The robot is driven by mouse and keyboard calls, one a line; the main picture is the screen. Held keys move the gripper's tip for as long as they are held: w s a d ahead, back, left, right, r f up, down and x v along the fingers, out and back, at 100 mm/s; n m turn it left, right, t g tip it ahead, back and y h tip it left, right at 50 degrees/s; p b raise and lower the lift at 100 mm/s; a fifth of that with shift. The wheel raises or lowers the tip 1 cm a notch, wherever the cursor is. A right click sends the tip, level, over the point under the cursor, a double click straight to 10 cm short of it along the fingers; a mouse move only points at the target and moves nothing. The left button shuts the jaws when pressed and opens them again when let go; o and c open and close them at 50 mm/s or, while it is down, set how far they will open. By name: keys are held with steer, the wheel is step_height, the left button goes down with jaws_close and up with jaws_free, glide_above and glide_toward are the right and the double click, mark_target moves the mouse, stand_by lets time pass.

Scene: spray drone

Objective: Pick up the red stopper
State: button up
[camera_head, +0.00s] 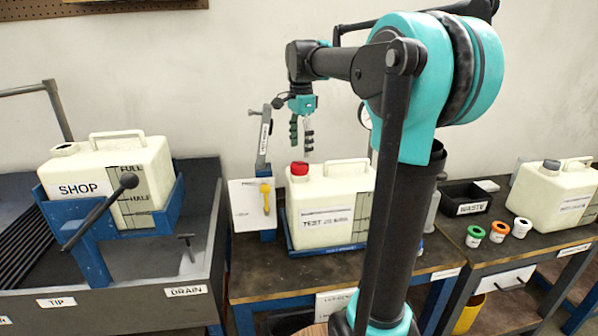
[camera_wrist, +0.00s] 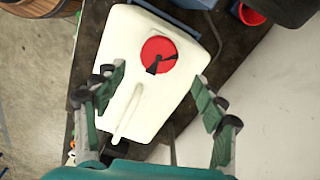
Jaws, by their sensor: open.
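The red stopper (camera_head: 299,168) sits on the neck of the white jug labelled TEST (camera_head: 322,214), on the middle bench. In the wrist view the red stopper (camera_wrist: 159,55) shows from above as a round red disc with dark marks, on the white jug (camera_wrist: 120,55). My gripper (camera_head: 301,146) hangs above the stopper, apart from it. In the wrist view my gripper (camera_wrist: 160,88) is open and empty, one finger on each side of the jug's outline, with the stopper between and ahead of them.
A SHOP jug (camera_head: 100,165) rests in a blue tilting cradle at left. A blue post (camera_head: 264,150) with a yellow-handled thing (camera_head: 265,196) stands left of the TEST jug. A WASTE bin (camera_head: 466,200), small coloured-lid cups (camera_head: 498,231) and another jug (camera_head: 555,192) stand at right.

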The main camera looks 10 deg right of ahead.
mark_target(300, 165)
steer(key=shift+s+a+f, duration=0.1)
steer(key=shift+a+f, duration=0.05)
steer(key=shift+f, duration=1.35)
steer(key=shift+s+a+f, duration=0.1)
steer(key=shift+f, duration=1.35)
steer(key=c, duration=1.2)
steer(key=shift+r, duration=0.1)
steer(key=shift+c, duration=0.3)
